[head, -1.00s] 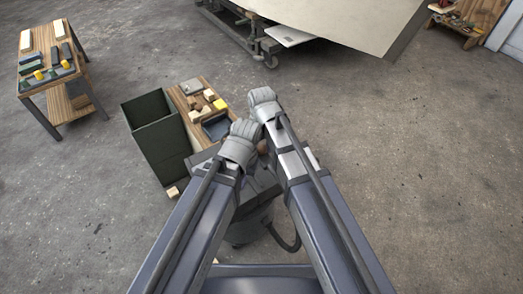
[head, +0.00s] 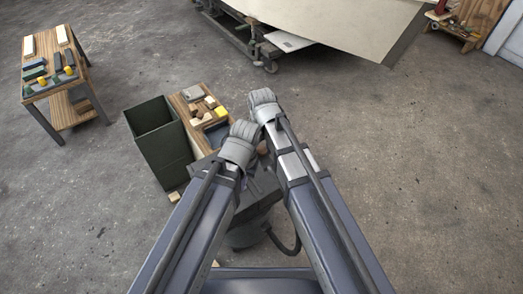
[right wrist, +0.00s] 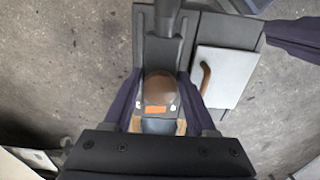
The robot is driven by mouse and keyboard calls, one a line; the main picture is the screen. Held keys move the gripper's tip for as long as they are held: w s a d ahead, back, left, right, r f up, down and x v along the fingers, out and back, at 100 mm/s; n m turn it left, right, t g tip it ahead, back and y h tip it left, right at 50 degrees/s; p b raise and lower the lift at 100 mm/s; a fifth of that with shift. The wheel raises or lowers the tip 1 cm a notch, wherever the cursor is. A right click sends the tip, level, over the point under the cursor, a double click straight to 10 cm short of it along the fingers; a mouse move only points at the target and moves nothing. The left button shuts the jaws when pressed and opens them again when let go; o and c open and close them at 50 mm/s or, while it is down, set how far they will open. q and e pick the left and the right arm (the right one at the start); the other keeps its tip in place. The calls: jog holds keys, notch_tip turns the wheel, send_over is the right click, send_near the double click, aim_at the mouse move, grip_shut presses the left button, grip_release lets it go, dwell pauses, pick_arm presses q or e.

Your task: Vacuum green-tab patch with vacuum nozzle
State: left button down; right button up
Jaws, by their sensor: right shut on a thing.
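My right gripper (head: 263,98) is at the end of the upper arm in the head view; its fingers are hidden there. In the right wrist view the right gripper (right wrist: 158,98) is shut on a dark tool with an orange label, which looks like the vacuum nozzle (right wrist: 155,109). My left gripper (head: 243,134) is just below and left of the right one; its jaws are hidden by the wrist cover. The plywood hull (head: 345,22) is at the top of the head view, well ahead of both grippers. I cannot make out a green-tab patch.
A dark green bin (head: 164,150) stands beside a wooden bench with blocks (head: 188,105), close ahead on the left. A wooden table (head: 42,50) is at the far left. A wheeled trolley (head: 268,55) is under the hull. The floor on the right is clear.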

aim_at(262, 149)
notch_tip(262, 149, up, 24)
jog(key=p, duration=2.3)
jog(key=shift+f+p, duration=0.15)
jog(key=shift+p, duration=0.2)
jog(key=shift+f, duration=0.1)
